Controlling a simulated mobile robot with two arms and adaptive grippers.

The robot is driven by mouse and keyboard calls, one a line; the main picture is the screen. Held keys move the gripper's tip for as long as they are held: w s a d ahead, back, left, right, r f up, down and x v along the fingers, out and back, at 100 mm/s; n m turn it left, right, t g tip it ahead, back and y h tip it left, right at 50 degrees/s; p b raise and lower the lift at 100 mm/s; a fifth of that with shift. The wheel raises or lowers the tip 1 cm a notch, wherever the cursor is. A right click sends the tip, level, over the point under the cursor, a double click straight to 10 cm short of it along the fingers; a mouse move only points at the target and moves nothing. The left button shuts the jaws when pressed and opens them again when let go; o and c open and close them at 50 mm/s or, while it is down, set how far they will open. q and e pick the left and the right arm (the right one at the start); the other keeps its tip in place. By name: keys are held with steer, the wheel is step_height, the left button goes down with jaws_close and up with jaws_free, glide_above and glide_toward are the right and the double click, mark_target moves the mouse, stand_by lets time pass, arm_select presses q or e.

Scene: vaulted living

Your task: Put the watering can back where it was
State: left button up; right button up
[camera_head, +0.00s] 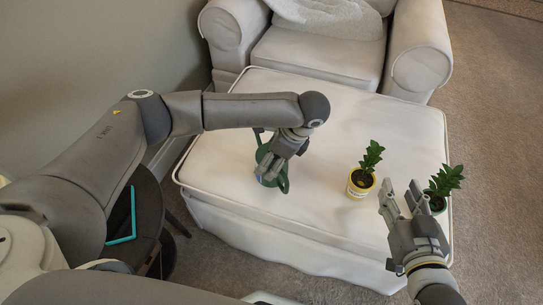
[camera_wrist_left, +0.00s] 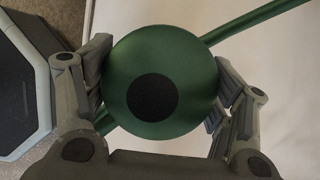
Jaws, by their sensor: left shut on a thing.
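The green watering can (camera_head: 283,184) is over the left part of the white ottoman (camera_head: 320,112); I cannot tell whether it rests on the top or hangs just above it. My left gripper (camera_head: 271,169) is shut on the can from above and hides much of it. In the left wrist view the can's round green top (camera_wrist_left: 190,60) with a black disc sits between the two fingers (camera_wrist_left: 158,85), and a green spout or handle reaches to the upper right. My right gripper (camera_head: 401,190) is open and empty near the ottoman's right side, between two potted plants.
A yellow pot (camera_head: 359,190) with a plant stands left of my right gripper. A white armchair (camera_head: 312,55) stands behind the ottoman. A dark side table (camera_head: 150,205) with a teal item is at left.

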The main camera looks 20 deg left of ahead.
arm_select(q)
steer(key=shift+f, duration=0.3)
steer(key=o, duration=1.6)
